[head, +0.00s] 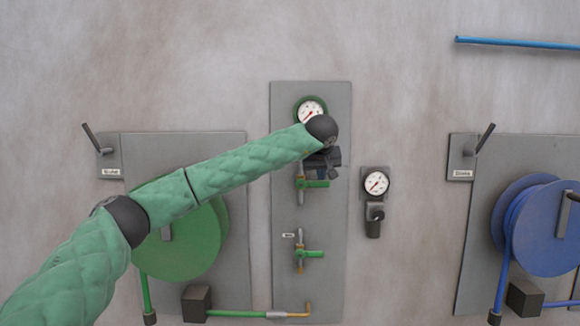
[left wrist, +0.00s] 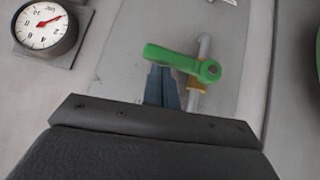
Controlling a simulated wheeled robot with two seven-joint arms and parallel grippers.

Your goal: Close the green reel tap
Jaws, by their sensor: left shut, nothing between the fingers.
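Two taps with green lever handles sit one above the other on the tall grey panel. The upper green tap (head: 316,184) has its lever across its pipe, pointing right. The lower green tap (head: 311,254) also has its lever across its pipe. I cannot tell from a label which one is the reel tap. My left gripper (head: 322,172) is shut and empty just above the upper tap's lever. In the left wrist view the closed fingers (left wrist: 162,88) end at the edge of the green lever (left wrist: 172,58); touching or a small gap, I cannot tell. My right gripper is out of view.
A gauge (head: 310,108) sits at the panel's top, partly behind my wrist. Another gauge (head: 376,183) with a dark fitting is right of the panel. A green reel (head: 190,250) stands left, a blue reel (head: 545,228) right.

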